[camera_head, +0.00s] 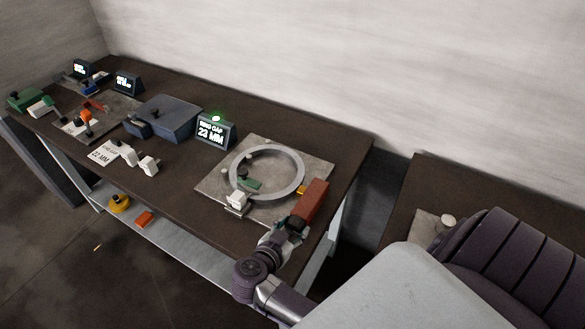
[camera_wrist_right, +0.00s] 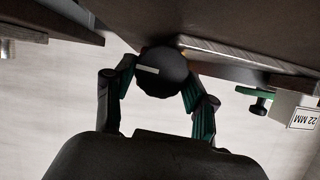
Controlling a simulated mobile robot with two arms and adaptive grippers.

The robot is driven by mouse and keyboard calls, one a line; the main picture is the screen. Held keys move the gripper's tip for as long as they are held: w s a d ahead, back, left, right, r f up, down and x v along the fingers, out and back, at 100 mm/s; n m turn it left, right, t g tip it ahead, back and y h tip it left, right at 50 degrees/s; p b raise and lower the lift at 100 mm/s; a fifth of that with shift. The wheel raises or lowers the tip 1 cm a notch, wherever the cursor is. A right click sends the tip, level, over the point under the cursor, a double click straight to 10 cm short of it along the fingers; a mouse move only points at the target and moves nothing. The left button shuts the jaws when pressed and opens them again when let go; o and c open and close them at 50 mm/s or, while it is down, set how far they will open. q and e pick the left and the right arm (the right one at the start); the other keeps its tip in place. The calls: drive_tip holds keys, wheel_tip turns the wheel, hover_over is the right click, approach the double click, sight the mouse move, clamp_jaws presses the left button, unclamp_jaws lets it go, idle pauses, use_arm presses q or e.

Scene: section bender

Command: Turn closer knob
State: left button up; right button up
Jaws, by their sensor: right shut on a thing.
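A black round knob (camera_wrist_right: 161,78) with a white pointer line fills the middle of the right wrist view. The fingers of my right gripper (camera_wrist_right: 160,88) are closed around its two sides. In the head view my right gripper (camera_head: 295,224) is at the near end of a red block (camera_head: 312,202), and it hides the knob there. The block sits beside a metal ring (camera_head: 300,174) on a grey plate (camera_head: 213,186). A small display (camera_head: 212,131) behind the plate reads 23 MM, with a green light on top. My left gripper is not in view.
A white block with a 22 MM label (camera_wrist_right: 303,118) shows at the right of the wrist view. A blue-grey box (camera_head: 172,118), small white blocks (camera_head: 148,164) and other fixtures stand farther left on the brown table (camera_head: 185,185). A second table (camera_head: 415,180) stands right.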

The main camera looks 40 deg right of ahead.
sight(292, 225)
drive_tip(key=shift+r+p, duration=0.15)
drive_tip(key=shift+p, duration=0.2)
drive_tip(key=n+g+p, duration=0.1)
drive_tip(key=p, duration=0.2)
drive_tip(key=shift+w+a+r+p, duration=0.1)
drive_tip(key=shift+r+p, duration=0.05)
drive_tip(key=shift+p, duration=0.2)
drive_tip(key=shift+f+n, duration=0.25)
drive_tip(key=shift+n, duration=0.25)
drive_tip(key=shift+f, duration=0.1)
drive_tip(key=o, duration=1.2)
drive_tip(key=shift+c, duration=0.2)
wheel_tip(292, 225, up, 10)
